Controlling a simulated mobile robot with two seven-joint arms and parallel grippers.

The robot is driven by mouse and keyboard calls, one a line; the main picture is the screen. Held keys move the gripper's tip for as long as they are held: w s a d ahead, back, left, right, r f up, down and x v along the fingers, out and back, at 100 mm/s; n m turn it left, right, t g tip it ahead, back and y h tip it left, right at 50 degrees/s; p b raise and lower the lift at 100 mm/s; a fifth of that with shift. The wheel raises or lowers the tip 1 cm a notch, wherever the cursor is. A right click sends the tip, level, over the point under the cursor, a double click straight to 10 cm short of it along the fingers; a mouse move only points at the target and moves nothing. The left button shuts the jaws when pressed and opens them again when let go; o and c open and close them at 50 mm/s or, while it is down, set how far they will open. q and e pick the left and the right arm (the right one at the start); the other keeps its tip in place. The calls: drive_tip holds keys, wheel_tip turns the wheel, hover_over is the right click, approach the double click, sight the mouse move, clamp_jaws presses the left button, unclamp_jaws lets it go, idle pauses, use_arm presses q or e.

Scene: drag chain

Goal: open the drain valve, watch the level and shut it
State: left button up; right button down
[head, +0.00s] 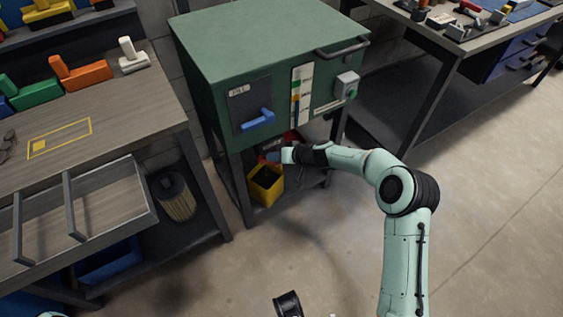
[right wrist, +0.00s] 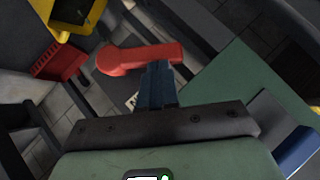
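The green cabinet (head: 240,50) has a level gauge (head: 301,90) with coloured marks on its front. A yellow bucket (head: 265,185) stands beneath the cabinet; part of it shows in the right wrist view (right wrist: 45,12). A red valve lever (right wrist: 140,58) lies roughly crosswise in the right wrist view. My right gripper (right wrist: 158,72) has its blue fingers together, with the tips at the lever, apparently touching it and not around it. In the head view the right gripper (head: 278,156) is under the cabinet beside the bucket.
A blue handle (head: 257,119) and a grey switch box (head: 347,84) stick out from the cabinet front. A ridged red object (right wrist: 60,60) is near the bucket. A workbench with an open drawer (head: 110,200) stands left; another bench (head: 430,35) is at back right.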

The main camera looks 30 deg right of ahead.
drive_tip(key=a+h, duration=0.1)
drive_tip(key=a+f+n+h, duration=0.1)
drive_tip(key=shift+a+n+h, duration=0.1)
drive_tip(key=shift+n+h, duration=0.2)
drive_tip(key=shift+h, duration=0.1)
use_arm(q)
drive_tip(key=shift+t, duration=0.5)
drive_tip(key=shift+w+d+r+p, duration=0.25)
drive_tip(key=shift+w+r+p, duration=0.15)
drive_tip(key=shift+r+p, duration=0.35)
drive_tip(key=shift+w+d+r+p, duration=0.25)
drive_tip(key=shift+w+r+p, duration=0.15)
drive_tip(key=shift+r, duration=0.6)
drive_tip(key=shift+w+d+r+p, duration=0.25)
drive_tip(key=shift+w+r+p, duration=0.1)
drive_tip(key=shift+r+p, duration=0.4)
use_arm(e)
drive_tip(key=shift+s+a+f+n+h, duration=0.1)
drive_tip(key=shift+a+f+n+h, duration=0.35)
drive_tip(key=shift+h, duration=0.3)
drive_tip(key=shift+a+f+n+h, duration=0.2)
drive_tip(key=shift+f+n+h, duration=0.15)
drive_tip(key=shift+f+h, duration=0.3)
use_arm(q)
drive_tip(key=shift+r, duration=0.1)
use_arm(e)
drive_tip(key=shift+r, duration=0.15)
